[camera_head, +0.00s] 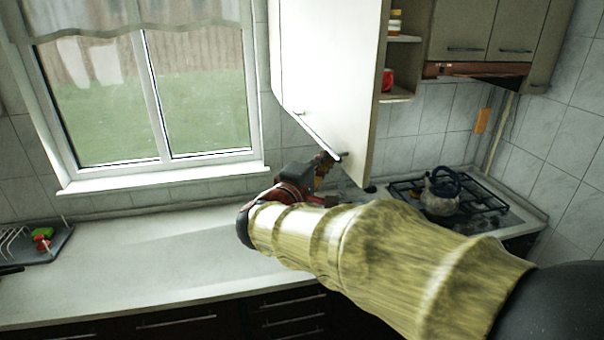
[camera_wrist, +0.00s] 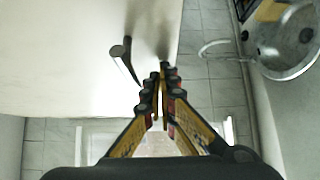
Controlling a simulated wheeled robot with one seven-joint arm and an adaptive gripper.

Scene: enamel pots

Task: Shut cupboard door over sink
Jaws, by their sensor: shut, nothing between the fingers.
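The white cupboard door (camera_head: 325,70) hangs at the upper middle of the head view, between the window and open shelves. How far it stands open is hard to judge. Its bar handle (camera_head: 312,132) runs along the lower part; the door (camera_wrist: 60,55) and handle (camera_wrist: 122,60) also show in the wrist view. My gripper (camera_head: 325,165) is at the door's lower edge, close to the handle. In the wrist view my gripper (camera_wrist: 163,72) is shut and empty, its tips just right of the handle and over the door's face; contact is unclear. The sink (camera_wrist: 285,45) shows at upper right there.
A kettle (camera_head: 441,190) stands on the hob (camera_head: 485,208) at the right. Open shelves (camera_head: 401,39) with a red item adjoin the door. A dish tray (camera_head: 48,243) sits at far left. The counter (camera_head: 130,260) between is mostly clear, and the window (camera_head: 155,95) is behind.

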